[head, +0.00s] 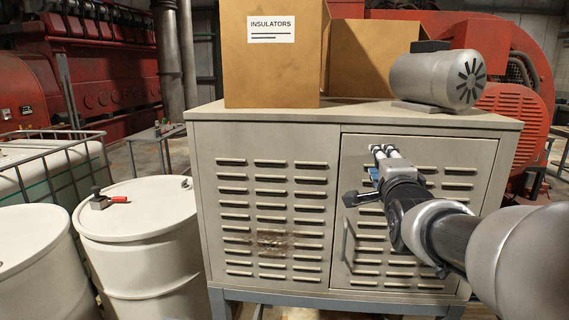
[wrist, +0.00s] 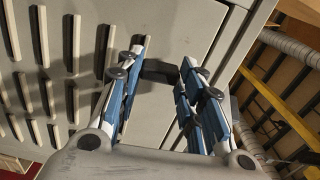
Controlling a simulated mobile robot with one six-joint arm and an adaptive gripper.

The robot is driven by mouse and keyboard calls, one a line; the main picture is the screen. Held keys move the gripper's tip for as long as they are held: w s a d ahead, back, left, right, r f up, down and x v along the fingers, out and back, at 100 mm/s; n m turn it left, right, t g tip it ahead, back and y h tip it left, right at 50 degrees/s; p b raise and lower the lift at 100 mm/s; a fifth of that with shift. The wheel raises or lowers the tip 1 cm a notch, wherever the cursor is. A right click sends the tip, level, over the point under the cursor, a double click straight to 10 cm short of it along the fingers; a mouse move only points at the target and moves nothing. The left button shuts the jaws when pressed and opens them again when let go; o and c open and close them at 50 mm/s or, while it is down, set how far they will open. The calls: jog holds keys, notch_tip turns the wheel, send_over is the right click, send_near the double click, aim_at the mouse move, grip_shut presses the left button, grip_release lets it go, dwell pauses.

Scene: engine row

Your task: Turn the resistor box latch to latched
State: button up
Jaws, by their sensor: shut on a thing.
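The resistor box (head: 265,215) is a beige louvred cabinet with a door on its right side. In the head view my gripper (head: 383,153) reaches the upper part of the door (head: 425,150). The latch is hidden there behind my gripper and arm, and its exact turn angle is hard to tell.
A cardboard box labelled INSULATORS (head: 272,65), another carton (head: 390,50) and a grey motor (head: 435,78) stand on the cabinet. A bar handle (head: 346,245) sits low on the door.

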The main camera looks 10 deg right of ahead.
jog(key=shift+m, duration=0.5)
jog(key=o, duration=1.1)
jog(key=shift+c, duration=0.2)
jog(key=v, duration=1.2)
